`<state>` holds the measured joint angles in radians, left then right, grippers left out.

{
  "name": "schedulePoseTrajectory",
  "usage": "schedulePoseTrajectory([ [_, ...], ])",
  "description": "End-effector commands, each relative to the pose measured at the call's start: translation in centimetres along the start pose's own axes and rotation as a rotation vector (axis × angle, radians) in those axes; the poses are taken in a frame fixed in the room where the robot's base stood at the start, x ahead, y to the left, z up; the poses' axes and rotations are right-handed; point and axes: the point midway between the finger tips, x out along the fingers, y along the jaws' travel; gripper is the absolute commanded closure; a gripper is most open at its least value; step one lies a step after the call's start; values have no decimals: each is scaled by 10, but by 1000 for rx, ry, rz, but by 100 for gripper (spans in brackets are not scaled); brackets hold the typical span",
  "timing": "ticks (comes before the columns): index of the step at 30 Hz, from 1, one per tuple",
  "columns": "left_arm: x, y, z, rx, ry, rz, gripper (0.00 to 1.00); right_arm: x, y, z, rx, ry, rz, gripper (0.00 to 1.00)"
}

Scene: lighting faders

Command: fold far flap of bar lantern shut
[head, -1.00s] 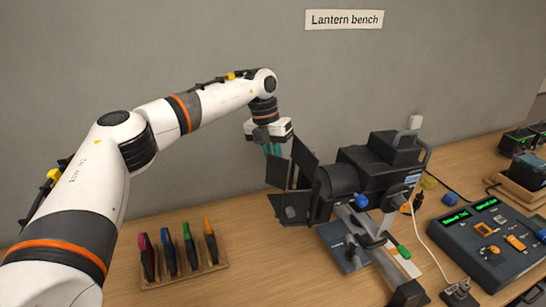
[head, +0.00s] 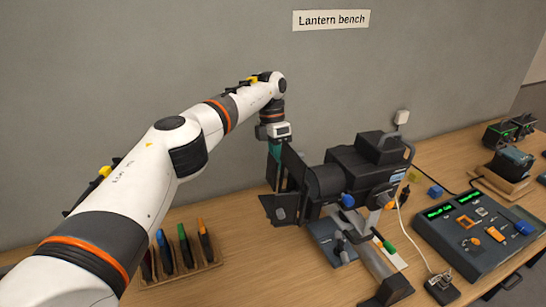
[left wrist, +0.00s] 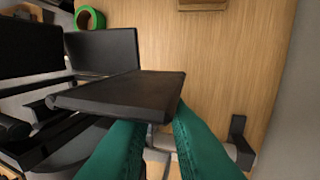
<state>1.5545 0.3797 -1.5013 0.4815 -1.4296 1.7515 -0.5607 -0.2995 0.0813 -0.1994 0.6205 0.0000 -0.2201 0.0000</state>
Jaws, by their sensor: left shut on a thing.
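The black bar lantern (head: 355,172) sits on the bench with its flapped front facing left. Its far flap (head: 292,166) stands out from the front on the wall side. A near flap (head: 279,209) sticks out below it. My left gripper (head: 274,172) reaches down from above, with its teal fingers at the far flap. In the left wrist view the far flap (left wrist: 120,94) runs to between the two teal fingers (left wrist: 158,128), which are shut on its edge. The fingers hide part of that edge. My right gripper is not in view.
A wooden rack (head: 205,272) with several coloured-handled tools stands at the front left, below my left arm. A fader console (head: 475,230) is to the right. The wall (head: 200,60) is close behind the gripper. A green ring (left wrist: 90,18) shows in the left wrist view.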

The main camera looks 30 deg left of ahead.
Motion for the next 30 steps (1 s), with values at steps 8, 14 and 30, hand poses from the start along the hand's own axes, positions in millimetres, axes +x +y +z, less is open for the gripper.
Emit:
schedulePoseTrajectory([
  [8, -1, 1, -3, 41, -8, 0, 100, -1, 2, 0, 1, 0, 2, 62],
  [14, -1, 1, -3, 43, -8, 0, 100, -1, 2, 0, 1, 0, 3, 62],
  [30, -1, 1, -2, 41, -10, 1, 62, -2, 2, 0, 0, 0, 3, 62],
])
